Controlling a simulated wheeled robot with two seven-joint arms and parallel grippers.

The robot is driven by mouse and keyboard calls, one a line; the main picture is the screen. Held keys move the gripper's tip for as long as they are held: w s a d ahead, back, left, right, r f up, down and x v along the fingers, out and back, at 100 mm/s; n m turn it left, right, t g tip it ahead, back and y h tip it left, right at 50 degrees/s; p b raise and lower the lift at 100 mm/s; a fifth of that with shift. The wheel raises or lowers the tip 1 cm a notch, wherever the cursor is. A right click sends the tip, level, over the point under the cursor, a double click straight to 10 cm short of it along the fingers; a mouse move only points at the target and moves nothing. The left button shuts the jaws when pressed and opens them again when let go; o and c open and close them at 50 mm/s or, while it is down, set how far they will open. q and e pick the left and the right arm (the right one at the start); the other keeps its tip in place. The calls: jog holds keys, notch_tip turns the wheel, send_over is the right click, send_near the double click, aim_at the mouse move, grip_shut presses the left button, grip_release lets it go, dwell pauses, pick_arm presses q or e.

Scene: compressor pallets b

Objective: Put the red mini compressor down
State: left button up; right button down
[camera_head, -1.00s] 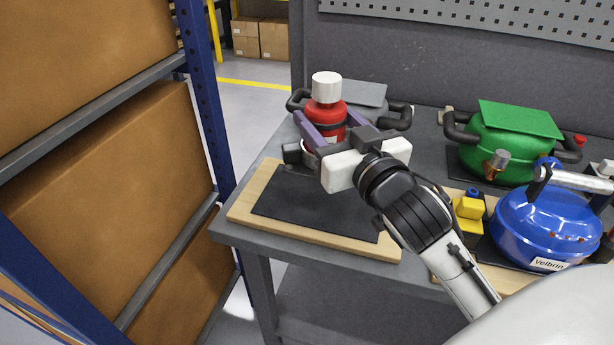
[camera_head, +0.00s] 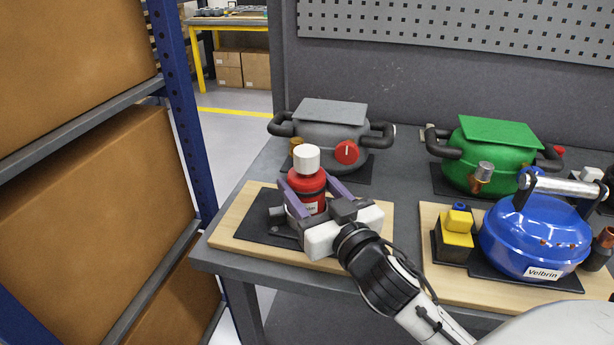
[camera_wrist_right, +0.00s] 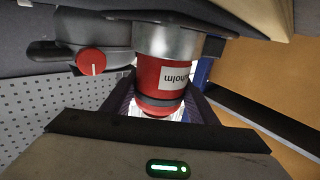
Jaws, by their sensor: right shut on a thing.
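The red mini compressor (camera_head: 309,186) is a small red cylinder with a white cap and a label. It is upright over the left wooden pallet (camera_head: 231,222) with its black mat (camera_head: 255,226). My right gripper (camera_head: 305,200) is shut on it, one purple finger on each side. In the right wrist view the red body (camera_wrist_right: 160,78) sits between the fingers, with a grey metal part at its other end. The compressor's bottom is hidden behind my gripper in the head view, so I cannot tell whether it touches the mat. My left gripper is not in view.
A grey compressor (camera_head: 330,133) with a red knob stands close behind. A green compressor (camera_head: 497,152) stands at the back right. A blue one (camera_head: 535,237) and a yellow-and-black block (camera_head: 454,238) are on the right pallet (camera_head: 432,215). A shelf with boxes (camera_head: 95,220) is at the left.

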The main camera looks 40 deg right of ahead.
jog(key=shift+r, duration=0.35)
jog(key=shift+f, duration=0.1)
jog(key=c, duration=1.1)
grip_release()
jog(key=shift+f, duration=0.35)
jog(key=o, duration=0.4)
